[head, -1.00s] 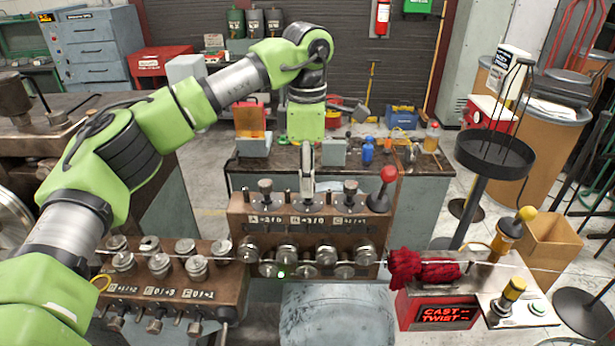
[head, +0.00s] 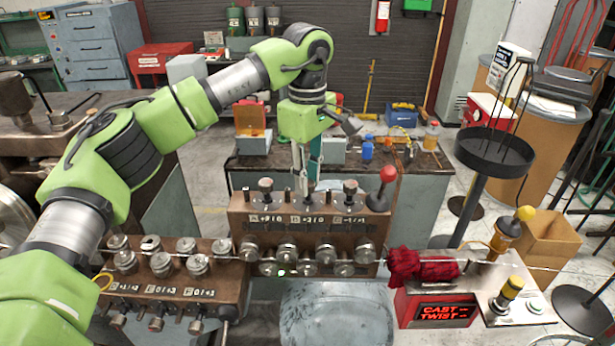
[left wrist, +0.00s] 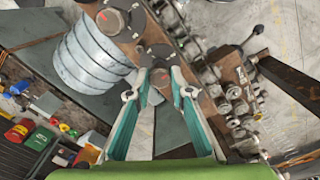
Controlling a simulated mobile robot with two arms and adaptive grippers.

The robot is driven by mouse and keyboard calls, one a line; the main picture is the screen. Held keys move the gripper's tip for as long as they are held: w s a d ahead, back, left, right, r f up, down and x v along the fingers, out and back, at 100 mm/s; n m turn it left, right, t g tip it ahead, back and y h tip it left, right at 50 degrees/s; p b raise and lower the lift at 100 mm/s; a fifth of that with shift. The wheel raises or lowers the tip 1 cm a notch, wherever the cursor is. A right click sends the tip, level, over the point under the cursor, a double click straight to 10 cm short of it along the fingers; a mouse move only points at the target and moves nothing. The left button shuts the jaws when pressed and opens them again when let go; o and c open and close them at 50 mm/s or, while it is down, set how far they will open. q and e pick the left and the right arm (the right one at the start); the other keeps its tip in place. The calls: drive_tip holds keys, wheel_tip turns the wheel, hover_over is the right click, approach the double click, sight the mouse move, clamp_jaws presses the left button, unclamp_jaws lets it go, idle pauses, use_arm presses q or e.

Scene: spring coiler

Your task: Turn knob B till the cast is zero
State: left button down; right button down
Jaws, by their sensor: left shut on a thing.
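A brown roller block (head: 240,212) in the middle carries a row of dark knobs above small labels. Knob A (head: 265,185) is at the left and knob C (head: 350,188) at the right. Knob B (left wrist: 160,77) is between them, largely hidden in the head view by my left gripper (head: 307,186). My left gripper comes down from above, its teal fingers on either side of knob B, shut on it; the left wrist view shows the fingers (left wrist: 160,84) too. A red-lit display (head: 443,312) reads CAST and TWIST; its values are too small to read. My right gripper is not in view.
A wire runs through rollers (head: 286,254) to a red cloth (head: 404,268) at the right. A red-balled lever (head: 388,175) stands right of knob C. A second roller block (head: 185,290) is at the left. A cluttered bench (head: 240,165) is behind.

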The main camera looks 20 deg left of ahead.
use_arm(q)
drive_tip(key=shift+w+r, duration=0.15)
drive_tip(key=shift+r, duration=0.1)
drive_tip(key=c, duration=2)
unclamp_jaws()
drive_tip(key=shift+o, duration=0.9)
drive_tip(key=shift+f, duration=0.1)
wheel_tip(320, 180, up, 12)
drive_tip(key=shift+a+f, duration=0.1)
